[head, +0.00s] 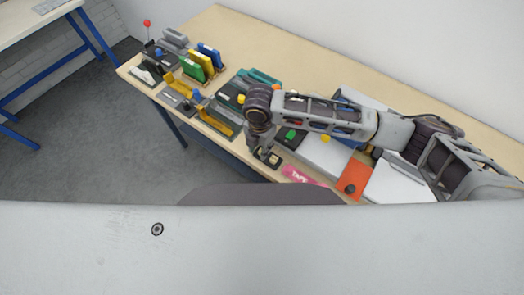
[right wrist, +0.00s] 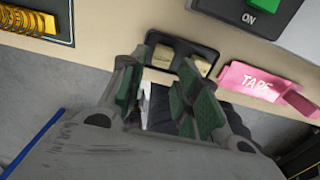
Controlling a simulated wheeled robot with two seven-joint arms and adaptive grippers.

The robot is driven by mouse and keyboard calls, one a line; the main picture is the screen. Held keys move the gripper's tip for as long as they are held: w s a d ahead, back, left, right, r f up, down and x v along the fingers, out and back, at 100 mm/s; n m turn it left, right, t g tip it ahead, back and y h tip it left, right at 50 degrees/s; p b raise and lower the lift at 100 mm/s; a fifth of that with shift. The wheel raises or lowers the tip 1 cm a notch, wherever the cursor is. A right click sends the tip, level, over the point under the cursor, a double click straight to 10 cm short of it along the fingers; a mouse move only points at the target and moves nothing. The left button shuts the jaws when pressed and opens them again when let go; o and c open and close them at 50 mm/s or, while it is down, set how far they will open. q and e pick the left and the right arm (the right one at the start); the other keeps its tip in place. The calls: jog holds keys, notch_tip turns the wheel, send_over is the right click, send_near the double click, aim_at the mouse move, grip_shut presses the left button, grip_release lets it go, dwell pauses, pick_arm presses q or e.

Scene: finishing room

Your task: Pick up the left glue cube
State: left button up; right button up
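Two tan glue cubes sit in a small black tray (right wrist: 180,46) at the table's near edge. In the right wrist view the left glue cube (right wrist: 162,56) shows just beyond and between my fingertips, and the right glue cube (right wrist: 202,65) is just past the right finger. My right gripper (right wrist: 159,78) is open, its green-padded fingers apart with nothing held. In the head view my right gripper (head: 264,155) points down over the table's near edge and hides much of the tray. Whether the fingers reach around the left cube is unclear. My left gripper is not in view.
A pink TAPE block (right wrist: 257,82) lies close to the right of the tray. A green ON button (right wrist: 264,8) is behind it. A yellow coil (right wrist: 28,20) is at the left. An orange plate (head: 354,177) lies farther right. The table's far side (head: 265,45) has free room.

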aim_at(260, 152)
jog(key=shift+f, duration=1.6)
jog(key=shift+c, duration=0.2)
jog(key=c, duration=0.5)
